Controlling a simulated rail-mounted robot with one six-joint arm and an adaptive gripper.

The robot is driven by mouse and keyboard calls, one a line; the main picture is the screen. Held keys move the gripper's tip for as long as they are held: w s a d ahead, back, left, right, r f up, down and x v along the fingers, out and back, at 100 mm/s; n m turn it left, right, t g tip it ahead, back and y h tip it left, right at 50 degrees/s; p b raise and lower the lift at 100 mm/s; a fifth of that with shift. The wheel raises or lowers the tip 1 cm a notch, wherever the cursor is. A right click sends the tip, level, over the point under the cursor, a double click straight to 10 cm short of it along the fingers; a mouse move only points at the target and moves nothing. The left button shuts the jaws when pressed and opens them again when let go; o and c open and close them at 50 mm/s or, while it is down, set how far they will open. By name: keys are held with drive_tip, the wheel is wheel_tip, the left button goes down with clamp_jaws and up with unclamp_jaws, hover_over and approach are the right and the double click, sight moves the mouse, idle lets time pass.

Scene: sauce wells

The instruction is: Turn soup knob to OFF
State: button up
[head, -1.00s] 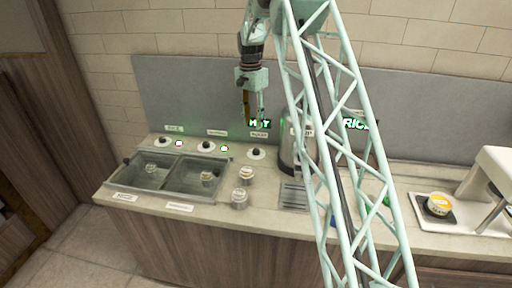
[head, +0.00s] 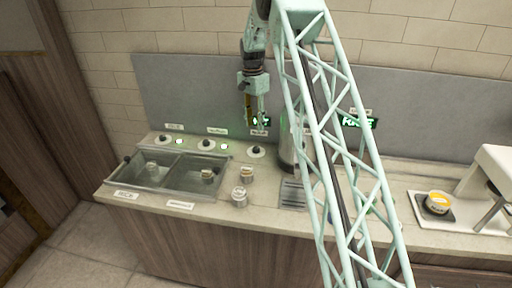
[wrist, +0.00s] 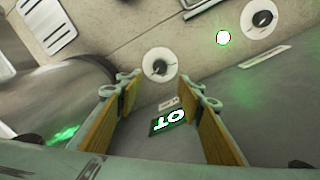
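Three round black knobs on white bases sit in a row along the back of the counter: the left knob (head: 162,140), the middle knob (head: 206,145) and the right knob (head: 256,151). Their labels are too small to read, so I cannot tell which is soup. Green lights glow beside the left and middle knobs; none shows beside the right one. My gripper (head: 256,123) hangs above and behind the right knob, apart from it. In the wrist view my gripper (wrist: 163,128) is open and empty, with the right knob (wrist: 160,65) beyond the fingers and the middle knob (wrist: 262,18) farther off.
A steel cylindrical container (head: 289,150) stands close right of the right knob. A sunken two-part well (head: 170,172) lies at left, with small jars (head: 240,197) beside it. A lit green sign (wrist: 168,122) is below the fingers in the wrist view. A grey backsplash (head: 190,90) stands behind.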

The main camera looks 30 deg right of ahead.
sight(256, 148)
drive_tip(key=f, duration=1.3)
drive_tip(key=shift+s+d+b, duration=0.1)
drive_tip(key=shift+s+b, duration=0.2)
drive_tip(key=shift+s, duration=0.05)
drive_tip(key=c, duration=0.9)
